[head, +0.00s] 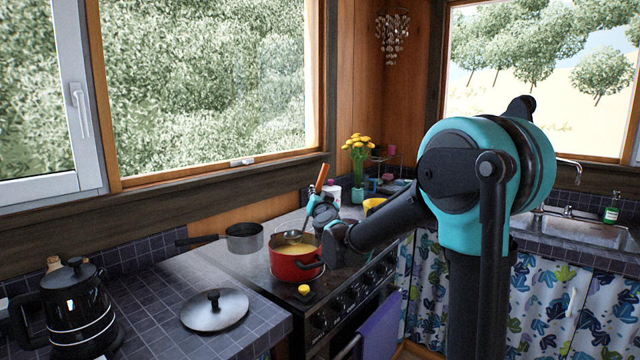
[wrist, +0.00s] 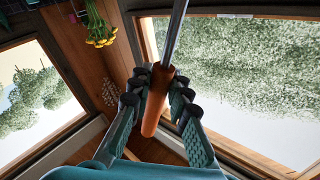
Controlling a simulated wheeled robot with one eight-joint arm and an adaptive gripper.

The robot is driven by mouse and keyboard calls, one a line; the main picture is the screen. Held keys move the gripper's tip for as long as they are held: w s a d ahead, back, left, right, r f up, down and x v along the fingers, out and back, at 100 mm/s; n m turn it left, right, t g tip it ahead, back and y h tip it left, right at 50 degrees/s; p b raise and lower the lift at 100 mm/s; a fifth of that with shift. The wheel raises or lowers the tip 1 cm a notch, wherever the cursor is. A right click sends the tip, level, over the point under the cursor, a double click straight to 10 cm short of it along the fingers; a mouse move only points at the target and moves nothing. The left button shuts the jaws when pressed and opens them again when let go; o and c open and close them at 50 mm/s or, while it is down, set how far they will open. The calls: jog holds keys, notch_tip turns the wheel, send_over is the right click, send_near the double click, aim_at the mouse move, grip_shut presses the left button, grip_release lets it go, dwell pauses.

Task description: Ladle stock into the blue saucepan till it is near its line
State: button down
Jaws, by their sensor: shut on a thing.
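A red pot (head: 297,264) stands on the stove with yellowish stock (head: 298,249) in it. My gripper (head: 316,204) is above the pot and shut on the ladle's orange handle (head: 321,179). In the wrist view the handle (wrist: 158,98) sits between both fingers. The ladle's bowl (head: 293,236) is at the pot's mouth; I cannot tell whether it touches the stock. A saucepan (head: 243,238) stands left of and behind the pot, its handle pointing left. It looks grey rather than blue here. Its inner line and contents cannot be made out.
A lid (head: 214,309) lies on the tiled counter at the front left, near a black kettle (head: 76,308). Yellow flowers (head: 358,146) stand behind. The sink (head: 580,231) is at the right.

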jog(key=shift+s+a+f+n, duration=0.2)
jog(key=shift+a+f+n, duration=0.25)
jog(key=shift+f, duration=0.65)
jog(key=shift+s+a+f+n, duration=0.15)
jog(key=shift+a+f+n, duration=0.3)
jog(key=shift+f, duration=0.7)
jog(key=shift+s+a+f+n, duration=0.25)
jog(key=shift+a+f, duration=0.25)
jog(key=shift+f, duration=0.6)
jog(key=shift+r, duration=0.15)
